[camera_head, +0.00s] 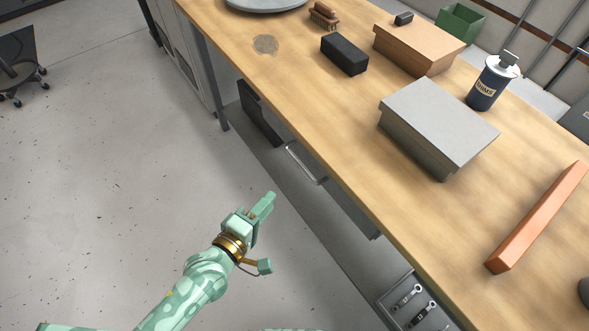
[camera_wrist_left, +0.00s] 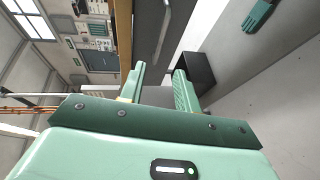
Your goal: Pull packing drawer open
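The packing drawer (camera_head: 350,208) is a grey box front under the wooden bench, with a light bar handle (camera_head: 305,163). It looks closed, its front close to the bench's edge. In the left wrist view a pale bar, apparently the handle (camera_wrist_left: 162,36), shows ahead of the fingers. My left gripper (camera_head: 264,205) is pale green and hangs over the floor in front of the bench, apart from the handle. In the left wrist view its two fingers (camera_wrist_left: 159,84) are spread with nothing between them. My right gripper is not seen.
The bench (camera_head: 330,125) carries a grey lidded box (camera_head: 440,115), a black block (camera_head: 344,54), a cardboard box (camera_head: 418,45), a blue canister (camera_head: 492,82) and an orange bar (camera_head: 540,215). A dark case (camera_head: 258,115) stands under it.

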